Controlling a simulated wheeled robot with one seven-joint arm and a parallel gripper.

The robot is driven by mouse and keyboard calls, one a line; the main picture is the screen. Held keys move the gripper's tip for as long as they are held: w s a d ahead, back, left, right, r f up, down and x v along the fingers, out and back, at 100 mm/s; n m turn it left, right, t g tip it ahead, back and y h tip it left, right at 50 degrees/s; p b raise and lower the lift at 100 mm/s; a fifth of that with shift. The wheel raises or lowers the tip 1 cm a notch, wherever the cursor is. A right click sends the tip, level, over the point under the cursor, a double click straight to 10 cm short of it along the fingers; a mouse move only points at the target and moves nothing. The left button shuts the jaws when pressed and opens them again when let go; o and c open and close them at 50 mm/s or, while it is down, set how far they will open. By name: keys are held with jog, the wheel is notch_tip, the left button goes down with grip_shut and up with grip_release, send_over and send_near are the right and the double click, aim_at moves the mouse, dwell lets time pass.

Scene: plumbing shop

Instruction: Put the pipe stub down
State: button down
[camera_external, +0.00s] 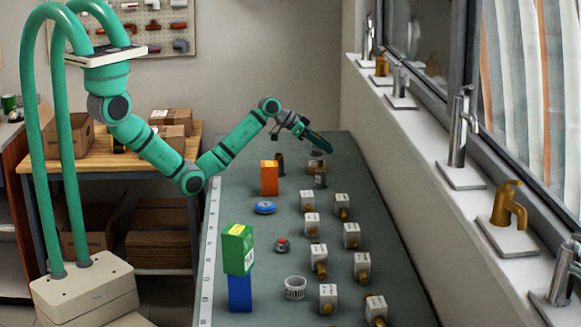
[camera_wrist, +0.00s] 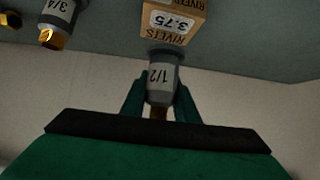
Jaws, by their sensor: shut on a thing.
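My gripper (camera_wrist: 160,88) is shut on a grey pipe stub (camera_wrist: 162,76) marked 1/2, with a brass-coloured end towards the palm. In the external view my gripper (camera_external: 318,143) is low over the far part of the grey-green bench (camera_external: 345,210). The held stub is too small there to make out clearly, and I cannot tell whether it touches the bench. A second stub marked 3/4 (camera_wrist: 58,18), also with a brass end, shows at the upper left of the wrist view, apart from my fingers.
A tan box marked RIVETS 3.75 (camera_wrist: 178,20) is just beyond the held stub in the wrist view. An orange box (camera_external: 270,178), a blue disc (camera_external: 265,208) and several white-and-brass fittings (camera_external: 352,235) stand on the bench. A window ledge (camera_external: 430,140) with taps runs along the right.

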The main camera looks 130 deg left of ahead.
aim_at(321, 152)
jog(key=shift+a+f, duration=0.1)
jog(key=shift+f, duration=1.45)
jog(key=shift+f, duration=0.1)
jog(key=c, duration=1.4)
grip_release()
jog(key=shift+f, duration=0.15)
jog(key=shift+s+r, duration=0.15)
jog(key=shift+r, duration=0.2)
jog(key=v, duration=1.1)
jog(key=shift+s+d+r, duration=0.1)
jog(key=shift+d+r, duration=0.05)
jog(key=shift+d, duration=0.2)
